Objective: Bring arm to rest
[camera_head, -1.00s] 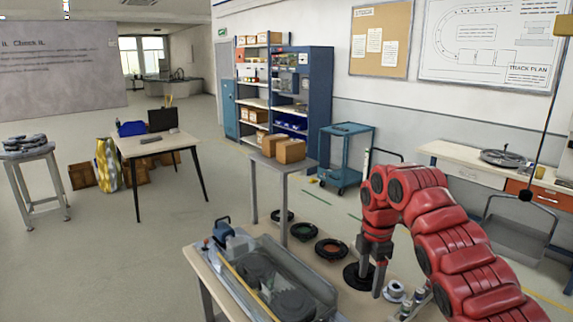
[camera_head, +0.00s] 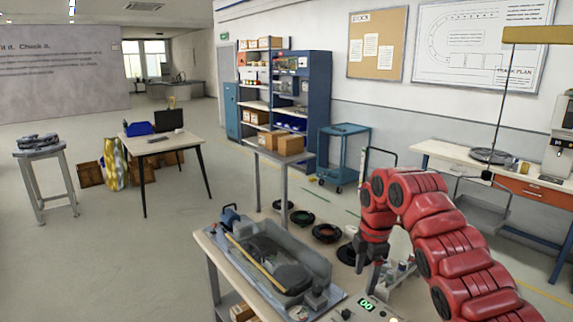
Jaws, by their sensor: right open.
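My right arm (camera_head: 440,240) is red and segmented and comes in from the right edge, bent over at the top. Its gripper (camera_head: 368,268) points down above the right part of the near bench, with its grey fingers apart and nothing seen between them. A black round base (camera_head: 347,254) shows just left of the fingers. My left gripper is not in view.
The near bench (camera_head: 215,250) holds a grey tray (camera_head: 318,262) with dark parts and a green-lit display (camera_head: 366,304). Dark rings (camera_head: 327,233) lie behind it. A small table with cardboard boxes (camera_head: 290,145) stands beyond. Open floor (camera_head: 110,260) lies left.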

